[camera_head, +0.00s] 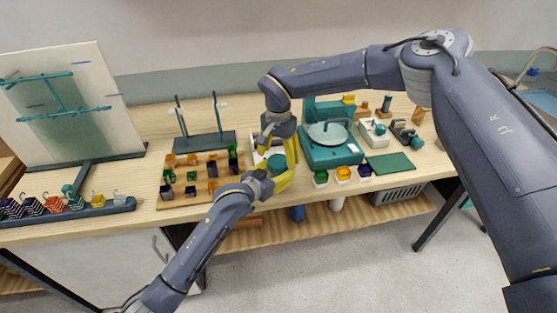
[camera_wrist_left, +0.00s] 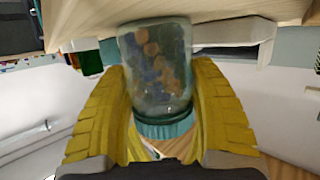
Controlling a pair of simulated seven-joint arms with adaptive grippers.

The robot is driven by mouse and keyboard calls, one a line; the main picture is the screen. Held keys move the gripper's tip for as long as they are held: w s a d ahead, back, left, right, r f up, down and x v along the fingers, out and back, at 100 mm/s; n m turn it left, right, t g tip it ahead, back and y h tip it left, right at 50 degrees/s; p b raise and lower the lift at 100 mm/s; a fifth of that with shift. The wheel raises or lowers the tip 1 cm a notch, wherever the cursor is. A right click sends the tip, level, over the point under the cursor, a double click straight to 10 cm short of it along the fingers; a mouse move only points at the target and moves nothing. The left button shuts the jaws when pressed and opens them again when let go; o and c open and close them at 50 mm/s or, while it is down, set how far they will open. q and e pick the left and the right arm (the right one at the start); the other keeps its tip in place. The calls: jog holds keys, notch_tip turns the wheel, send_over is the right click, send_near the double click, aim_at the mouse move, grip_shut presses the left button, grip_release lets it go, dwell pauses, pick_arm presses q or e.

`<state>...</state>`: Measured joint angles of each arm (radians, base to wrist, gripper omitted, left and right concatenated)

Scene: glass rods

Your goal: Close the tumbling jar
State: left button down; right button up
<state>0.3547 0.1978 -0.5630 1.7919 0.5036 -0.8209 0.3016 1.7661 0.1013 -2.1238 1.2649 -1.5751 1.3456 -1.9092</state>
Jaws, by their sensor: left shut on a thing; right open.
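A clear glass jar (camera_wrist_left: 156,65) holding orange and bluish bits stands between the yellow fingers of my left gripper (camera_wrist_left: 165,100) in the left wrist view. A teal band (camera_wrist_left: 166,129) rings its end nearer my palm. In the head view, my left gripper (camera_head: 275,176) is shut at the front edge of the table, beside a round teal part (camera_head: 277,161) that is partly covered by fingers. My right gripper (camera_head: 279,148) is open and points down just behind that part. I cannot tell whether it touches it. Whether a separate lid is on the jar is unclear.
A wooden tray of coloured blocks (camera_head: 199,192) lies left of the grippers. A teal machine with a round plate (camera_head: 327,134) stands close on the right. A green mat (camera_head: 391,163) lies farther right.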

jog(key=shift+r, duration=1.05)
jog(key=shift+o, duration=0.3)
jog(key=shift+r, duration=1.75)
jog(key=shift+f, duration=0.1)
jog(key=shift+f, duration=3.95)
jog(key=shift+c, duration=0.4)
jog(key=c, duration=1.3)
jog(key=o, duration=1.3)
